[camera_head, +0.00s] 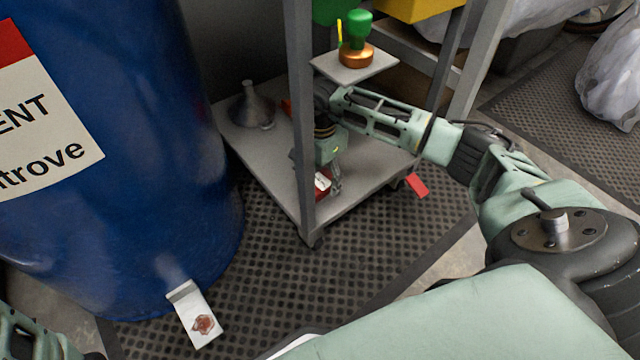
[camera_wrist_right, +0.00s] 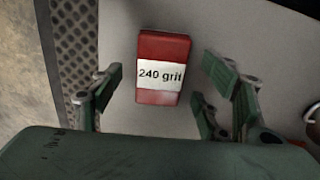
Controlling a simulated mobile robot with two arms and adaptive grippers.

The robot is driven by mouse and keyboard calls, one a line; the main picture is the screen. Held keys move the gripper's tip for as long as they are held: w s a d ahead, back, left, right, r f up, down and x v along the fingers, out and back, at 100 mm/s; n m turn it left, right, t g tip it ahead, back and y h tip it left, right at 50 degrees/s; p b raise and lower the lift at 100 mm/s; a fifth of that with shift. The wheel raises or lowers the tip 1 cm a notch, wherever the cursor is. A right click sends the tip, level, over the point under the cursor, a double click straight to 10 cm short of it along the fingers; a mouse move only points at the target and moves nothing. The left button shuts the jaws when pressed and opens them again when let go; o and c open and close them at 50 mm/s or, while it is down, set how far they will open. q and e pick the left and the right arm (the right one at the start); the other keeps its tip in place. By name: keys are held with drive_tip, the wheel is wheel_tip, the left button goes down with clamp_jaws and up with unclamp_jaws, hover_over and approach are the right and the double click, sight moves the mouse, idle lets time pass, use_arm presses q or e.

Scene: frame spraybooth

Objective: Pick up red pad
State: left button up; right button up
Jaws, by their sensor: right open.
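The red pad (camera_wrist_right: 163,47) is a red block with a white "240 grit" label. It lies on the grey lower shelf of the cart (camera_head: 365,190). In the head view only a small part of the pad (camera_head: 322,183) shows, by the front post. In the head view my right gripper (camera_head: 318,172) points down at the shelf behind the post. My left gripper is not in view; only part of my left arm shows at the bottom left.
The cart's grey post (camera_head: 301,110) stands close to my right gripper. A metal funnel (camera_head: 252,108) is on the shelf's left. A blue drum (camera_head: 110,200) fills the left. A red tag (camera_head: 417,185) is beyond the shelf's right edge.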

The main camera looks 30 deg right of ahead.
wheel_tip(320, 180, down, 2)
drive_tip(key=shift+f+b, duration=0.1)
drive_tip(key=shift+b, duration=0.35)
drive_tip(key=c, duration=1.1)
drive_tip(key=shift+c, duration=0.2)
